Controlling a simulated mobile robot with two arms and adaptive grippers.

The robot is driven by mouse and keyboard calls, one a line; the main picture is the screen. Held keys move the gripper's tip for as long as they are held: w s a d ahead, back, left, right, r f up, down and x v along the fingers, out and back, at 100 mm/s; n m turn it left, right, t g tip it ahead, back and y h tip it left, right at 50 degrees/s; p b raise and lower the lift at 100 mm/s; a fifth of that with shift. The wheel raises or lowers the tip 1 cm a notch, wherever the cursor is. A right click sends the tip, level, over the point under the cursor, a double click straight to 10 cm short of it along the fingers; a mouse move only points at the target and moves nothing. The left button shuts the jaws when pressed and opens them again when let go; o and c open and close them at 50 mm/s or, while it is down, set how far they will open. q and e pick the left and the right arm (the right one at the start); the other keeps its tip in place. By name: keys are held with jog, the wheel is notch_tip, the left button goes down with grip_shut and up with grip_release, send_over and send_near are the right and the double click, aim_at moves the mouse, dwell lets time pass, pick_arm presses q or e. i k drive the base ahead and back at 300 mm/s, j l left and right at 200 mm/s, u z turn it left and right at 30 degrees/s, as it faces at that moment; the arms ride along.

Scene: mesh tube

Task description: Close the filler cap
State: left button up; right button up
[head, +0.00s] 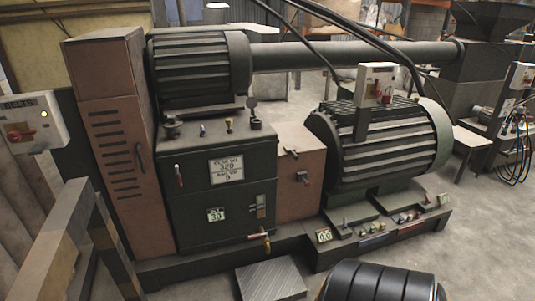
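A dark green gearbox cabinet (190,207) stands in the middle left of the head view. At the back right of its top is a short dark filler neck (255,124). A small round dark disc, which looks like the filler cap (252,103), stands up above the neck, apparently tilted open. Its hinge is too small to make out. Another dark round knob (171,129) sits at the top's left front corner. Neither of my grippers shows in the view.
Small fittings (229,124) stand on the cabinet top left of the neck. A motor (200,65) and a long pipe (350,54) lie behind. A tall brown housing (110,130) is on the left, a large ribbed motor (390,140) on the right.

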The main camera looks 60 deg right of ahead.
aim_at(252, 103)
jog(key=z, duration=1.5)
jog(key=l+u, duration=0.1)
jog(key=u, duration=0.5)
jog(key=i+l+u, duration=0.15)
jog(key=l+u, duration=0.2)
jog(key=l, duration=0.35)
jog(key=l+u, duration=0.4)
jog(key=l, duration=0.3)
jog(key=l+u, duration=0.35)
jog(key=l, duration=0.35)
